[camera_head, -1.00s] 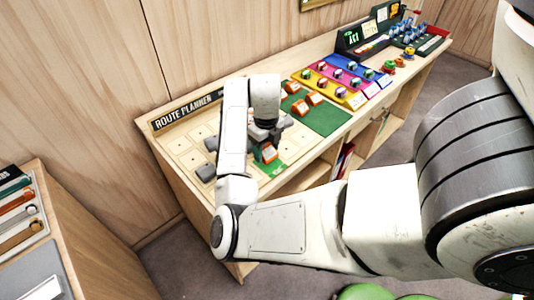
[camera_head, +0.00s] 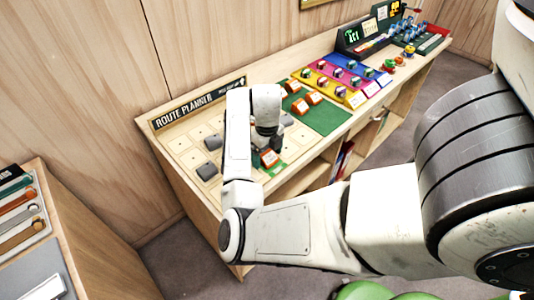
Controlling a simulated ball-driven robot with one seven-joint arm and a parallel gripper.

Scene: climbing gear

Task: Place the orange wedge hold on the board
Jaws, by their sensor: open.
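The route planner board (camera_head: 184,148) is a pale panel with a grid of marked squares. An orange hold (camera_head: 269,158) with a pale label lies at its right front side, by a small green patch (camera_head: 277,168). My gripper (camera_head: 264,148) is open and low, right at this hold; my wrist hides most of the fingers, and I cannot tell whether they touch it. Which one is the wedge is too small to tell.
Grey holds (camera_head: 213,142) sit on the board's left part, and another grey one (camera_head: 207,172) nearer its front edge. Coloured trays with knobs (camera_head: 342,82) and a small display (camera_head: 352,36) stand further right. A second cabinet (camera_head: 75,235) is at lower left.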

